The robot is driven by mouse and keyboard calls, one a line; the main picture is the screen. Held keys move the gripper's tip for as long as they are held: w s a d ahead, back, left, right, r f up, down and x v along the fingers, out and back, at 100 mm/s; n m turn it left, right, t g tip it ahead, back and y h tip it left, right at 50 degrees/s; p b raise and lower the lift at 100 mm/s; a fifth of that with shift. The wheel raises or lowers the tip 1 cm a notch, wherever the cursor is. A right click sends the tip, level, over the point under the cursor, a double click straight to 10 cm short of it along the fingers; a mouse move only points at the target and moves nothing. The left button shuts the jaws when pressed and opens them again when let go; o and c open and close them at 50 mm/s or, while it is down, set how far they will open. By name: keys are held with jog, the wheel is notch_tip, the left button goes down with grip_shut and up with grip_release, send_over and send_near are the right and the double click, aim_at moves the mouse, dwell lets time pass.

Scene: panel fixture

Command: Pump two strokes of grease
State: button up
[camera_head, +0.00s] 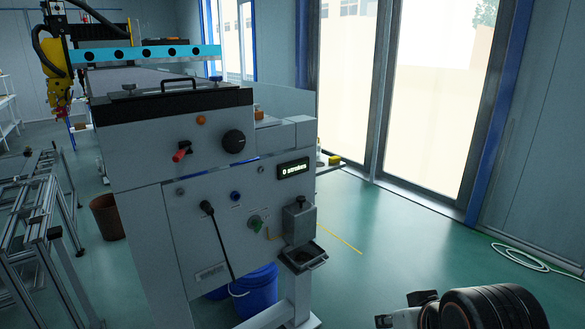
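A grey panel machine (150,225) stands left of centre. Its small display (293,169) reads "0 strokes". A long thin black lever (219,242) with a dark knob at its top slants down the front of the lower panel. A grey dispenser block (299,222) is at the panel's right side, above a small dark tray (304,257). My gripper (402,309) is at the bottom right, well apart from the panel. Its fingertips look spread, with nothing visible between them; part of it is cut off by the frame edge.
A blue bucket (258,291) stands below. Metal frames (48,235) are left.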

jog(key=shift+c, duration=0.6)
grip_shut()
dwell(0.8)
